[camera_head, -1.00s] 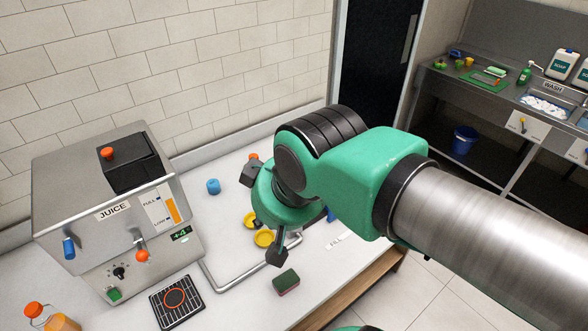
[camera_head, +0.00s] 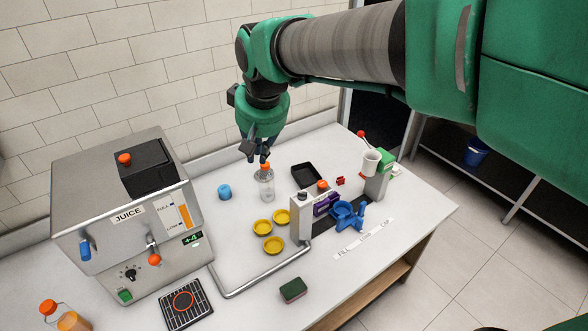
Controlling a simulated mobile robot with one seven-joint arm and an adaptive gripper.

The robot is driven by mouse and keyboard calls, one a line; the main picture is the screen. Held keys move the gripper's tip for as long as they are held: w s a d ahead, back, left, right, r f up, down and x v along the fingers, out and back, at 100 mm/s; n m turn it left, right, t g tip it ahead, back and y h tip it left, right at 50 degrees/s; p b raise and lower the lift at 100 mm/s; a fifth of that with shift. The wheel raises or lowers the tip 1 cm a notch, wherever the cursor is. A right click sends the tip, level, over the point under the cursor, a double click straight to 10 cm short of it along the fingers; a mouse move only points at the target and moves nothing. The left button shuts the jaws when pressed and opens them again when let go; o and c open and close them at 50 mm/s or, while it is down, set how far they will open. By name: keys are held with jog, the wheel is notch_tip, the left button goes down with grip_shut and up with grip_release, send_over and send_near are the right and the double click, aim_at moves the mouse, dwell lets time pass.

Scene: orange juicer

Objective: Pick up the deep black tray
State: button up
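The deep black tray (camera_head: 306,174) lies on the white counter, right of a clear bottle and behind a grey dispenser block. It looks empty. My gripper (camera_head: 257,153) points down above the counter, to the left of the tray. Its fingertips are close to the orange cap of the clear bottle (camera_head: 266,186); I cannot tell whether they touch it. The fingers are small and partly overlap, so their opening is unclear.
The juicer (camera_head: 130,220) stands at the left. A metal rail (camera_head: 265,276) crosses the counter; a sponge (camera_head: 293,290) lies in front.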

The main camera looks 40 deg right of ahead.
jog(key=w+d+f+g+p, duration=0.1)
jog(key=w+d+f, duration=0.35)
jog(key=w, duration=0.35)
jog(key=w+d+f+p, duration=0.1)
jog(key=w+d+f, duration=0.2)
jog(key=w+d, duration=0.4)
jog(key=w+d+f+g+p, duration=0.1)
jog(key=w+d+f, duration=0.3)
jog(key=w, duration=0.5)
jog(key=w+d+f+p, duration=0.1)
jog(key=w+d+f, duration=0.2)
jog(key=d+f, duration=0.3)
jog(key=w+d+f+m+g, duration=0.1)
jog(key=w+d+f, duration=0.2)
jog(key=d+f, duration=0.4)
jog(key=w+d+f+g+p, duration=0.1)
jog(key=w+d+f, duration=0.3)
jog(key=f, duration=1)
jog(key=d, duration=0.3)
jog(key=shift+f+m+y+p, duration=0.2)
jog(key=shift+m+y+p, duration=0.1)
jog(key=shift+f, duration=4.15)
